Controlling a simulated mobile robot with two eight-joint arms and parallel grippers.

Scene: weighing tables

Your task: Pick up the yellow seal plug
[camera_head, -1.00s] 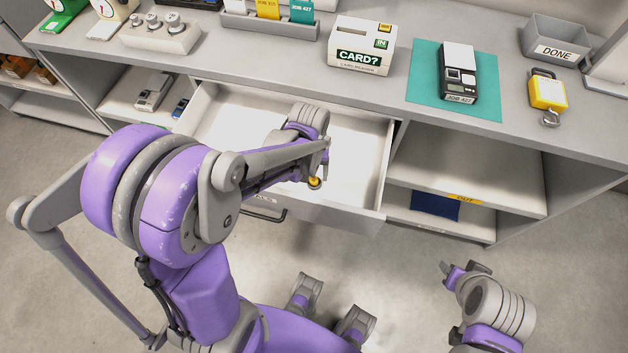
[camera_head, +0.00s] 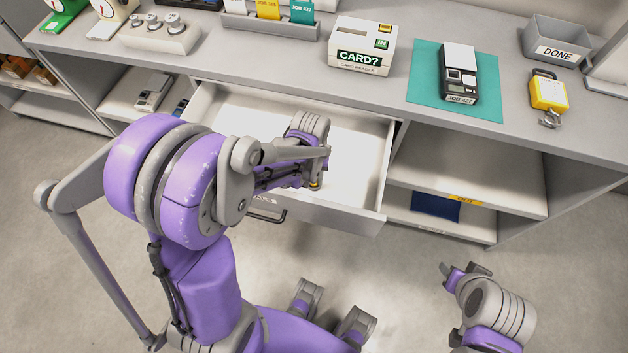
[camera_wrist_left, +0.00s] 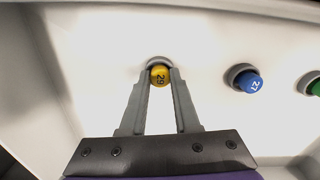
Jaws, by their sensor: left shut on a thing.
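The yellow seal plug (camera_wrist_left: 159,75), marked 29, sits between the fingertips of my left gripper (camera_wrist_left: 158,84) in the left wrist view. The fingers are shut on it. A grey ring shows just behind the plug; I cannot tell whether the plug is still seated in it. My right gripper (camera_head: 464,270) is open and empty over the floor at the right.
A blue plug (camera_wrist_left: 250,82) marked 27 and a green plug (camera_wrist_left: 315,87) stand in grey rings to the right in the drawer. The drawer walls surround my left gripper. Above is the counter with a card reader (camera_head: 362,46), a scale (camera_head: 459,75) and a yellow padlock (camera_head: 548,93).

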